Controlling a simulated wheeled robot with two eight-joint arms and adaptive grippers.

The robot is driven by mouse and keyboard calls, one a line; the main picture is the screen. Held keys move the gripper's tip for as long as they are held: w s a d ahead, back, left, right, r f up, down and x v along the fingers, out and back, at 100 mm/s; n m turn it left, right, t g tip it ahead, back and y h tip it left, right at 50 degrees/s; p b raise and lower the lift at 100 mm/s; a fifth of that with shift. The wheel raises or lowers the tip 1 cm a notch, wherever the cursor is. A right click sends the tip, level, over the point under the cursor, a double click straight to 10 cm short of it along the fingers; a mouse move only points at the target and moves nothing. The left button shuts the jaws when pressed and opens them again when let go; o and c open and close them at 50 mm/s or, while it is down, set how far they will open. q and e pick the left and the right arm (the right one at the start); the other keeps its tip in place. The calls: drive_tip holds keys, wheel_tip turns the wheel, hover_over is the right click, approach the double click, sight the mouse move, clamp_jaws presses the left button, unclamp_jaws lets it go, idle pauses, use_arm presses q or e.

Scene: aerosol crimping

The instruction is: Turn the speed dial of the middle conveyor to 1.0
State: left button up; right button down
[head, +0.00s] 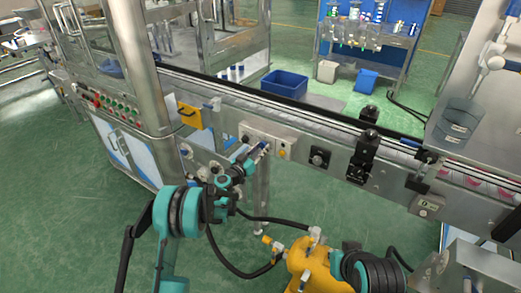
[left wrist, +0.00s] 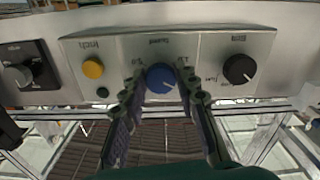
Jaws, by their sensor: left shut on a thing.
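The blue speed dial (left wrist: 161,78) sits in the middle of a grey control panel (left wrist: 205,50) in the left wrist view. The panel text appears upside down there. The dial's white pointer mark shows, but I cannot read its value. My left gripper (left wrist: 160,88) has one finger on each side of the dial and is shut on it. In the head view my left gripper (head: 258,155) reaches up to the panel box (head: 285,142) on the front of the conveyor. Its fingers hide part of the panel. My right gripper is not in view.
A black knob (left wrist: 238,69) and a yellow button (left wrist: 93,69) flank the dial. Another black knob (left wrist: 18,76) is farther left. In the head view, a yellow plate (head: 188,116) and black brackets (head: 364,155) line the conveyor (head: 330,125). Green floor is open at left.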

use_arm(q)
drive_tip(key=n, duration=0.5)
drive_tip(key=shift+n, duration=0.3)
drive_tip(key=n, duration=0.5)
drive_tip(key=shift+s+d+r+n, duration=0.1)
drive_tip(key=shift+n, duration=0.6)
drive_tip(key=o, duration=1.2)
drive_tip(key=shift+c, duration=0.2)
drive_tip(key=v, duration=1.2)
